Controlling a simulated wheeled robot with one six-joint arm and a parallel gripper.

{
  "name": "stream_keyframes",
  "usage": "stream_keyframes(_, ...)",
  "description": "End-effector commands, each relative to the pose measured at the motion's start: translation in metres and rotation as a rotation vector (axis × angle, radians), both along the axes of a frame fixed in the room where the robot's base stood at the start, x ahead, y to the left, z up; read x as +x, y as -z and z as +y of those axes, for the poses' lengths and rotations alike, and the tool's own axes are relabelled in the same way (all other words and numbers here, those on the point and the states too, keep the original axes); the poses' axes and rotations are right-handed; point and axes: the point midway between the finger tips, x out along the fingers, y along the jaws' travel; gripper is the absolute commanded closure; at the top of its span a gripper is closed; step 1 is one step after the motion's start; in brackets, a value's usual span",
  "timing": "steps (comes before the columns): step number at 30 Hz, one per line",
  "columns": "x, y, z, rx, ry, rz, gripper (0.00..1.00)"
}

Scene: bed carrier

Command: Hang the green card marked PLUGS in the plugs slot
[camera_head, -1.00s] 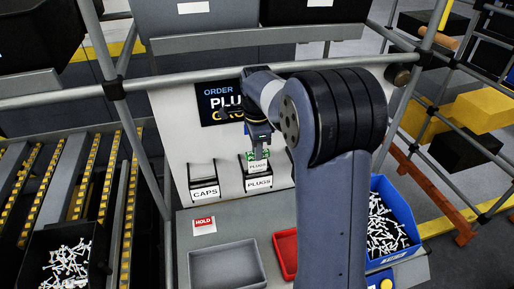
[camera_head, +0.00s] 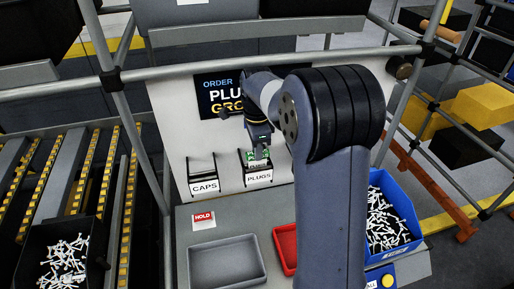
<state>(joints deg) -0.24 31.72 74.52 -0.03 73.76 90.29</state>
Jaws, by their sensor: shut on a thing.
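The green card (camera_head: 252,161) is held at the tip of my gripper (camera_head: 260,157). My gripper is shut on it and points down. The card's lower part is within the black frame of the plugs slot (camera_head: 258,177), whose white label reads PLUGS. Whether the card rests on the slot's bottom cannot be told. The caps slot (camera_head: 204,186) is to the left and looks empty.
A grey tray (camera_head: 226,265), a red tray (camera_head: 282,243) and a red HOLD sign (camera_head: 203,217) are on the grey bench below. A blue bin of bolts (camera_head: 395,249) stands at the right. An order sign (camera_head: 217,100) is on the board behind my arm.

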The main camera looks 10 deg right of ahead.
Motion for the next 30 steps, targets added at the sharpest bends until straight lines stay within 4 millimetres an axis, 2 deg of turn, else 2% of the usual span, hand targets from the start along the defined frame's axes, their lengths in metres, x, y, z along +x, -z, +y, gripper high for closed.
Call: stream_keyframes(30, 0.000, 0.026, 0.000, 0.000, 0.000, 0.000, 1.00)
